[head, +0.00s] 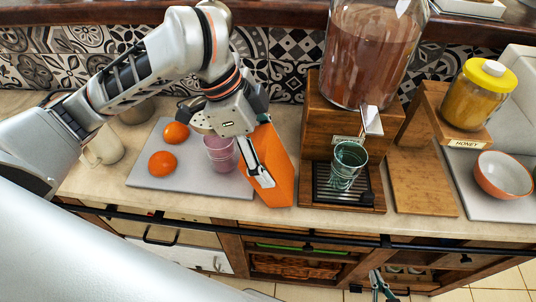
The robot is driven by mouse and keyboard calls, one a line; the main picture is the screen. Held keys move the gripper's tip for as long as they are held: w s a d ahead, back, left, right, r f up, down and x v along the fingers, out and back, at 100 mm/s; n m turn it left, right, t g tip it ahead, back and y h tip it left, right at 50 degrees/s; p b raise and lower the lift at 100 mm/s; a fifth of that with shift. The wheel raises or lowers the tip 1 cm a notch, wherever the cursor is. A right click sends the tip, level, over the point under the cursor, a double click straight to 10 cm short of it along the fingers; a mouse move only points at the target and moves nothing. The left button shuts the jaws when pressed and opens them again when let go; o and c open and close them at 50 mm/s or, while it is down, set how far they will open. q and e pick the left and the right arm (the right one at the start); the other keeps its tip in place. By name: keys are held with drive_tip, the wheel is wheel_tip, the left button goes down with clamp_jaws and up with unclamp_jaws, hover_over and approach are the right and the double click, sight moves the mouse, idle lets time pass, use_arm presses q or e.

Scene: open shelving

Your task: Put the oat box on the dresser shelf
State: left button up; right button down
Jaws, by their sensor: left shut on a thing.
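An orange box (273,150), which I take for the oat box, stands tilted at the middle of the counter, and no label on it can be read. My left gripper (264,176) is shut on the orange box from above. One finger lies along its near face, and the other is hidden. The box's lower end is close to the counter's front edge; I cannot tell if it touches. My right gripper (380,286) is low at the bottom edge, in front of the cabinets and far from the box. A dark wooden ledge (110,11) runs along the top.
A grey board (142,181) holds two oranges and a pinkish glass (222,152) beside the box. A drink dispenser (370,60) with a green glass (347,165) stands close on the right. Honey jar (470,95) and bowl (503,175) are farther right.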

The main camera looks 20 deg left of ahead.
idle(0.3)
use_arm(q)
drive_tip(key=o, duration=1.6)
drive_tip(key=shift+f, duration=0.1)
drive_tip(key=shift+o, duration=0.2)
drive_tip(key=p+v, duration=0.3)
drive_tip(key=v, duration=0.8)
drive_tip(key=shift+r, duration=0.2)
drive_tip(key=shift+s+a+r, duration=0.15)
drive_tip(key=shift+a+r, duration=0.05)
drive_tip(key=shift+r, duration=0.2)
drive_tip(key=shift+s+f, duration=0.1)
